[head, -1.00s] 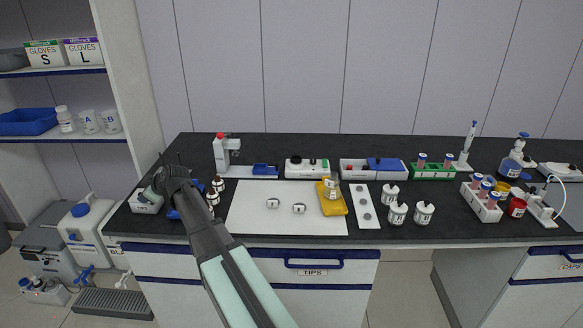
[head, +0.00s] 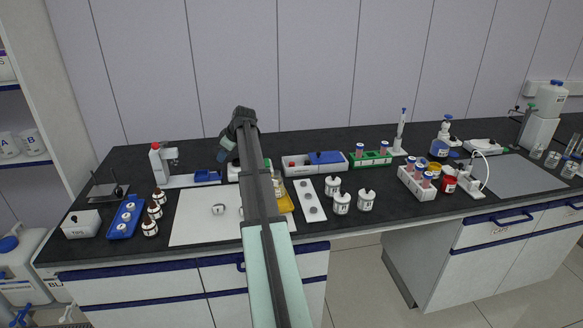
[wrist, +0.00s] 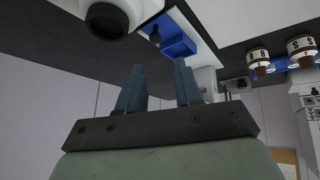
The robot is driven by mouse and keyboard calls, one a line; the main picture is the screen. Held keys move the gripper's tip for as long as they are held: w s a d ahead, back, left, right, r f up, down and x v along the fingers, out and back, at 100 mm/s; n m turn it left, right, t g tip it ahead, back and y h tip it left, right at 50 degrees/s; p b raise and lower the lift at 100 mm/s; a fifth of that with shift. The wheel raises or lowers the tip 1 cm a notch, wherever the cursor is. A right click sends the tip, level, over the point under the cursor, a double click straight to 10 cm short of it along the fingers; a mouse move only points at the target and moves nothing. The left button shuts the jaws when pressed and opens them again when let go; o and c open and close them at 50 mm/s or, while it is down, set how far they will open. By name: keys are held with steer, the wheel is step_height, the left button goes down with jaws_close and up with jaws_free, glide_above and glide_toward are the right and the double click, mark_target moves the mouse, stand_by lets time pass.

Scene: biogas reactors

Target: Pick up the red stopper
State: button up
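A small red piece (head: 292,164), which may be the red stopper, shows in the white tray (head: 300,174) at the back middle of the bench in the head view. It is too small to make out its shape. My gripper (head: 225,153) is to the left of that tray, above the back of the bench. In the wrist view my gripper (wrist: 160,85) has its two blue fingers apart with nothing between them. I cannot make out the red piece in the wrist view. My arm hides part of the bench behind the white mat.
A blue lidded box (head: 326,157) is at the white tray's right end. A green tube rack (head: 370,159) stands further right. A white dispenser with a red top (head: 157,160) and a small blue tray (head: 207,176) are left of my gripper. The white mat (head: 190,232) lies in front.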

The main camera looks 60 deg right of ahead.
steer(key=s+d+r+m+g, duration=0.1)
steer(key=s+d+r+m, duration=0.1)
steer(key=s+d, duration=0.9)
steer(key=m+g, duration=0.1)
glide_toward(292, 163)
steer(key=x, duration=0.9)
steer(key=shift+d, duration=0.1)
steer(key=shift+r, duration=0.1)
steer(key=c, duration=0.6)
